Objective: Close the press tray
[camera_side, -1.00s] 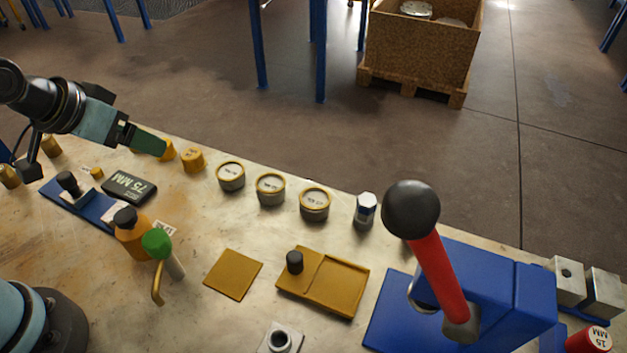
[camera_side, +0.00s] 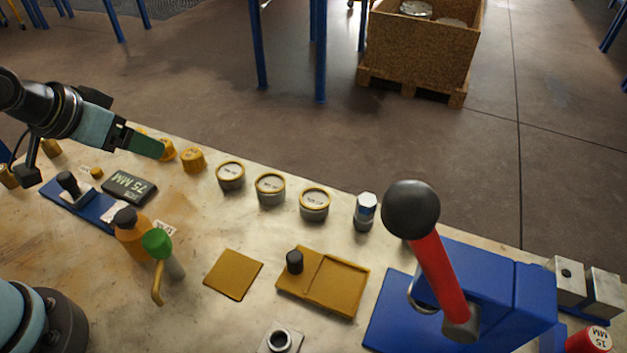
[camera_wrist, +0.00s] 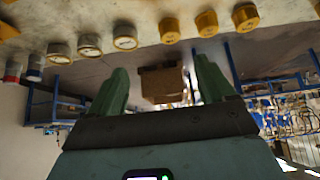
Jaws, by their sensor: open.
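The press tray (camera_side: 323,281) is a flat yellow tray with a shallow recess and a black knob (camera_side: 294,262) on its left end. It lies on the bench to the left of the blue press (camera_side: 487,290), outside it. The press has a red lever with a black ball (camera_side: 411,210). My gripper (camera_side: 152,144) is at the upper left in the side view, above the bench's far edge and well away from the tray. In the wrist view its two green fingers (camera_wrist: 163,80) are spread apart with nothing between them. The tray is not visible there.
Several round gauges (camera_side: 270,188) and yellow knobs (camera_side: 193,160) line the far edge.

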